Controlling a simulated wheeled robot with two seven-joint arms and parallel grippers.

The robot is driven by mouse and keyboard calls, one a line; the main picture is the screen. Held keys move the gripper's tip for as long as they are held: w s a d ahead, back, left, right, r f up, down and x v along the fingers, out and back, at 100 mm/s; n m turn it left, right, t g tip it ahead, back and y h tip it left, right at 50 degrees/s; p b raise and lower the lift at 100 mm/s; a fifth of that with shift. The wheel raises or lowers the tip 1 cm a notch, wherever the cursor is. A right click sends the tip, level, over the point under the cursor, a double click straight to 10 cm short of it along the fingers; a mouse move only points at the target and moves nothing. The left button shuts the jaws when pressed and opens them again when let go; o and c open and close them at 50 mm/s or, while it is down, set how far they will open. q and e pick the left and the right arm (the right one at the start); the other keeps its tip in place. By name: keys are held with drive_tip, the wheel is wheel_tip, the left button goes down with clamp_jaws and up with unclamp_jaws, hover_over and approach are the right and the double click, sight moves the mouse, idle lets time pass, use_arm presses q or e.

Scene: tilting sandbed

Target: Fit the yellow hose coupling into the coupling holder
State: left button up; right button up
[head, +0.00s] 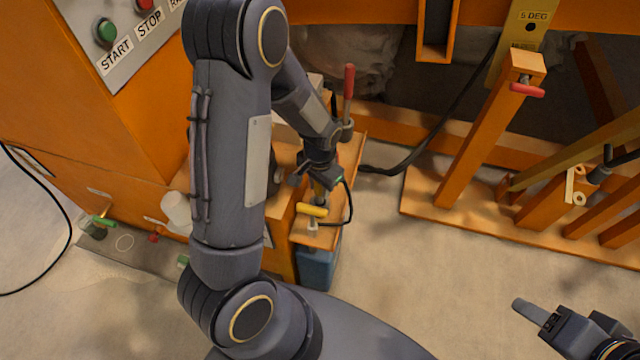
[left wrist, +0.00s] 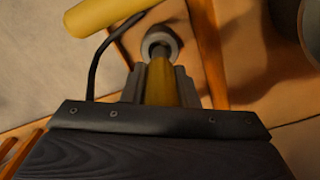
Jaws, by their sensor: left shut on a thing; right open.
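My left gripper (head: 318,184) is shut on the yellow hose coupling, low over a small orange shelf (head: 322,236) on the machine's side. In the left wrist view the yellow coupling (left wrist: 160,85) stands between the two grey fingers of the left gripper (left wrist: 160,88). A round grey ring (left wrist: 160,36) shows just past the fingertips. I cannot tell whether it is the coupling holder or part of the coupling, nor whether the coupling is seated. In the head view the wrist mostly hides the coupling. My right gripper (head: 568,314) is open and empty at the bottom right, over the floor.
A yellow bar (head: 312,210) sits close by the left gripper; it also shows in the left wrist view (left wrist: 100,14). A thin black hose (head: 349,208) loops beside it. A red-handled lever (head: 349,82) rises behind. Floor (head: 420,260) to the right is clear.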

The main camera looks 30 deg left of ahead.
sight(320, 194)
use_arm(q)
drive_tip(key=shift+f+b, duration=1.65)
drive_tip(key=shift+f, duration=0.4)
drive_tip(key=o, duration=1.1)
drive_tip(key=shift+r, duration=0.15)
wheel_tip(320, 194, up, 7)
drive_tip(key=shift+r+p, duration=0.1)
drive_tip(key=shift+p, duration=1.1)
drive_tip(key=shift+r, duration=0.2)
